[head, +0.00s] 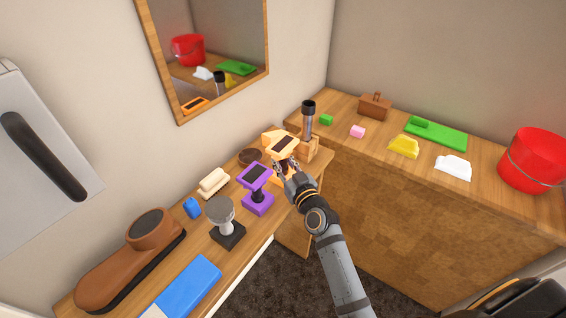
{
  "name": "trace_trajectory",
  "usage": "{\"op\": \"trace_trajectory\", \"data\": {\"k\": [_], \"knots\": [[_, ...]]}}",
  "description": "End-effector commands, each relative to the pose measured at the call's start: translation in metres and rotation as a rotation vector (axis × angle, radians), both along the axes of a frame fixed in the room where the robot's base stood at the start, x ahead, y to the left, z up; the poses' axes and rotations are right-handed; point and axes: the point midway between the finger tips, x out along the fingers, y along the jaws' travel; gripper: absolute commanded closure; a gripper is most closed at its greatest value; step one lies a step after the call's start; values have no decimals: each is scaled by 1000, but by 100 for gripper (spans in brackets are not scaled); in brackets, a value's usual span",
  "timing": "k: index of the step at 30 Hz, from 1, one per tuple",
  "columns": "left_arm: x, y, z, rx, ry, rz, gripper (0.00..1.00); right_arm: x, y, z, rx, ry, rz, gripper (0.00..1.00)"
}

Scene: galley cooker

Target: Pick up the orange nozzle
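The orange nozzle (277,139) stands at the far end of the left wooden counter, with a dark rectangular patch on its top and an orange lower part beneath. My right gripper (286,165) is right at its near side, with dark fingers at the nozzle's middle below the head. The fingers partly hide the nozzle, and I cannot tell whether they are closed on it. My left gripper is not in view.
A purple nozzle (255,176) and a grey nozzle (222,212) stand close by on the left counter. A wooden holder with a dark-topped tube (308,115) stands just behind. A red bucket (535,160) is on the right counter. A mirror (212,55) hangs above.

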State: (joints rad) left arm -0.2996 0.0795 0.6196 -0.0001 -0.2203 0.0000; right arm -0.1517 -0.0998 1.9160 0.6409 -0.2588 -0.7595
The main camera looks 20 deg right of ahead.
Motion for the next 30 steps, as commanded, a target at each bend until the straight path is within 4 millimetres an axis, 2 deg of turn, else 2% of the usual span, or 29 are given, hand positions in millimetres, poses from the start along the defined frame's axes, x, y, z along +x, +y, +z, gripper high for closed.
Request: {"op": "trace_trajectory", "data": {"k": [3,5,9,11,12,15,21,30], "knots": [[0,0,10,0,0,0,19,-2,-1,26,-1,-3,-1,100],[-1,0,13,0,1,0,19,-13,-5,37,-4,-3,-1,100],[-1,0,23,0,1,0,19,-46,-18,79,-7,-4,0,100],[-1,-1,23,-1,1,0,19,-66,-25,87,-14,1,2,100],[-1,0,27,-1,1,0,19,-79,-30,94,-18,4,4,100],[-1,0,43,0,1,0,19,-101,-39,108,-17,6,1,100],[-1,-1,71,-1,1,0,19,-120,-49,120,-5,1,-11,100],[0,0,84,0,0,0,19,-130,-50,118,-1,-1,-1,100]]}}
